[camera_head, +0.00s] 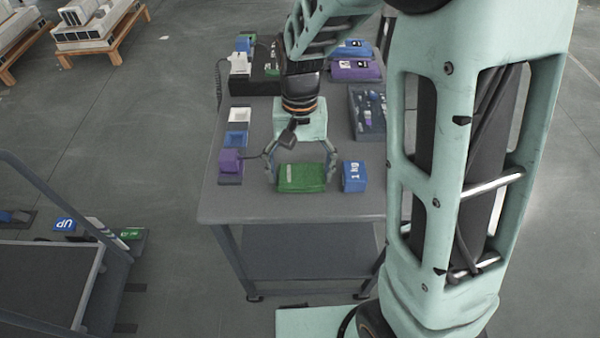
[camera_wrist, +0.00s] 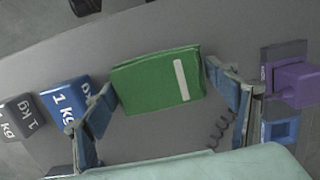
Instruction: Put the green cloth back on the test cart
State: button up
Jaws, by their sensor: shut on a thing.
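The green cloth (camera_head: 301,178) is a folded, flat block near the front edge of a grey table-like cart (camera_head: 285,208) with a lower shelf. My gripper (camera_head: 301,170) comes down over it from behind, with one finger at each side. In the wrist view the cloth (camera_wrist: 150,85), with a pale stripe on it, spans between the two fingertips of my gripper (camera_wrist: 161,84), which are shut on its ends. I cannot tell whether the cloth touches the top or is held just above it.
A blue 1 kg weight (camera_head: 354,176) stands close right of the cloth. A purple block (camera_head: 230,163), blue tray (camera_head: 236,139) and white tray (camera_head: 239,115) line the left edge. A dark parts tray (camera_head: 368,112) lies behind right. A railed platform (camera_head: 50,280) stands at lower left.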

aim_at(300, 168)
jog(key=shift+f, duration=0.25)
jog(key=o, duration=1.1)
notch_tip(300, 168, up, 12)
jog(key=w+p, duration=0.1)
jog(key=shift+w+p, duration=0.25)
jog(key=shift+p, duration=0.15)
jog(key=shift+r, duration=0.1)
